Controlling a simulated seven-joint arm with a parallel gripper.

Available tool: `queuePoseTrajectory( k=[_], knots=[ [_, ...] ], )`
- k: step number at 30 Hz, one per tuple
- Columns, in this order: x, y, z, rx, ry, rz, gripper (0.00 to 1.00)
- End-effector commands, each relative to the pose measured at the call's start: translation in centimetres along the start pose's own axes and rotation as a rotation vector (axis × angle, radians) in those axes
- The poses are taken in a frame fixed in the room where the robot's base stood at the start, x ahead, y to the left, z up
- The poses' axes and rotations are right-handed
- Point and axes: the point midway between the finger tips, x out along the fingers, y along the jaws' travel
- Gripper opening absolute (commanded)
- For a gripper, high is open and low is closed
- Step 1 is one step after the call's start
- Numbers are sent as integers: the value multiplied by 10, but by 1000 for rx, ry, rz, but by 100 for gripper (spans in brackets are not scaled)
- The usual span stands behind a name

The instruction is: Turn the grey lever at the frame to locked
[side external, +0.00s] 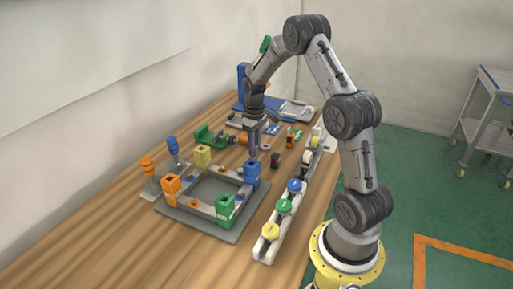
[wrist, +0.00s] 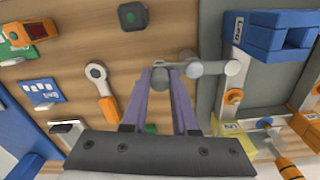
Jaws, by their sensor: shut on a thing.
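The grey lever (wrist: 207,68) shows in the wrist view beside the left edge of the grey frame (wrist: 213,40). It has a round end cap and a short arm that reaches left. My gripper (wrist: 162,78) has its two purple fingers closed on the left end of the lever, and the fingers partly hide that end. In the side view my gripper (side external: 254,153) points down just behind the blue corner block (side external: 251,172) of the frame (side external: 190,215). The lever itself is too small to make out there. I cannot tell its locked mark.
Blue (wrist: 275,36) and yellow (wrist: 230,128) corner blocks stand on the frame right of my fingers. A ring wrench (wrist: 103,90) and a black nut-like part (wrist: 132,14) lie left. A rail with coloured knobs (side external: 284,206) runs along the table's right edge. The front-left table is clear.

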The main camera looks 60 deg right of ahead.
Motion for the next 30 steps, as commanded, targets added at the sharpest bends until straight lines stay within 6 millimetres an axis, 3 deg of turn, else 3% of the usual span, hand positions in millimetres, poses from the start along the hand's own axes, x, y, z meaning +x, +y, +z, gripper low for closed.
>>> queuePoseTrajectory(
  k=[20,21,24,26,30],
  knots=[
    [-2,0,-5,-70,7,3,0],
    [-2,0,-5,-69,7,3,29],
    [-2,0,-5,-69,6,3,47],
    [-2,0,-5,-69,5,2,57],
    [-1,-1,-4,-68,3,1,57]
  ],
)
